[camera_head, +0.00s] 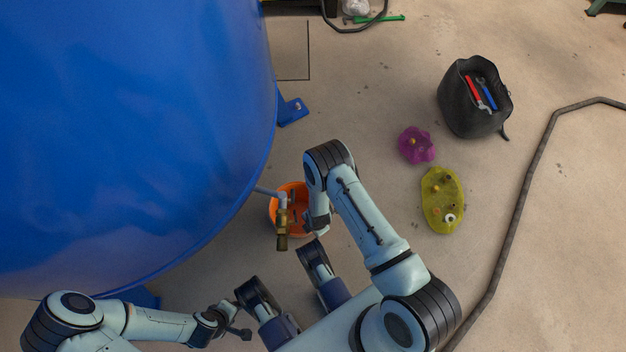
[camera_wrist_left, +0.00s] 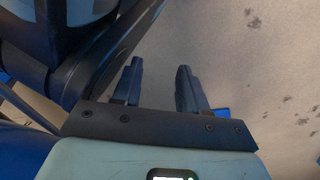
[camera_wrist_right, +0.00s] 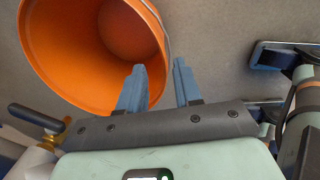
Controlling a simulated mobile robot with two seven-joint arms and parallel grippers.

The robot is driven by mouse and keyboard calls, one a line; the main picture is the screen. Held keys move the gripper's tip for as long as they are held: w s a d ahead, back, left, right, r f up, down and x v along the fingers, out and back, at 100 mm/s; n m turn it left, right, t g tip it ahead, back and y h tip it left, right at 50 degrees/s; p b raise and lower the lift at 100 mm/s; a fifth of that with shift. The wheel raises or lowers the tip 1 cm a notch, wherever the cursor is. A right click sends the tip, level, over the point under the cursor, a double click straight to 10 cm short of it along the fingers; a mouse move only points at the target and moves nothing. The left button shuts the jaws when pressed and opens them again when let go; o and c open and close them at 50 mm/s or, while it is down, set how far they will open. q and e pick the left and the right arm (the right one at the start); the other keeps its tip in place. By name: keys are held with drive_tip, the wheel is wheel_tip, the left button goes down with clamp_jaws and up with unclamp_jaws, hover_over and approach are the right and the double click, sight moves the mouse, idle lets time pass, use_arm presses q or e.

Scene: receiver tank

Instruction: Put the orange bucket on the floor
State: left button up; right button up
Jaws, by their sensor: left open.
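The orange bucket (camera_head: 275,216) is beside the blue tank, partly hidden below the tank's outlet pipe and brass valve (camera_head: 283,236). I cannot tell whether it hangs or stands. In the right wrist view the bucket (camera_wrist_right: 70,45) fills the upper left, its open mouth toward the camera and a thin wire handle at its rim. My right gripper (camera_head: 318,224) is at the bucket's right side. Its fingers (camera_wrist_right: 160,78) are apart, the left one overlapping the bucket's edge and the right one outside it. My left gripper (camera_head: 240,331) is open and empty (camera_wrist_left: 162,75), away from the bucket.
The blue tank (camera_head: 120,130) fills the left, with a foot bracket (camera_head: 291,111) on the floor. A purple patch (camera_head: 417,146), a yellow-green patch (camera_head: 442,200) and a black tool bag (camera_head: 462,108) are on the right. A dark hose (camera_head: 521,205) runs farther right. Bare floor lies between.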

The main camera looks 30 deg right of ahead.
use_arm(q)
drive_tip(key=w+r, duration=0.1)
drive_tip(key=w+r+t+p, duration=0.1)
drive_tip(key=shift+w+d, duration=0.15)
drive_tip(key=shift+w, duration=0.2)
use_arm(e)
drive_tip(key=s+r+m+y, duration=0.1)
drive_tip(key=s+r+m, duration=0.3)
drive_tip(key=r+m, duration=0.3)
drive_tip(key=s+r+m, duration=0.5)
drive_tip(key=r+m, duration=0.1)
drive_tip(key=m, duration=1.1)
drive_tip(key=shift+s+d+r+y, duration=0.15)
drive_tip(key=shift+d+r+y, duration=0.05)
drive_tip(key=shift+r+y, duration=0.2)
use_arm(q)
drive_tip(key=shift+r, duration=0.1)
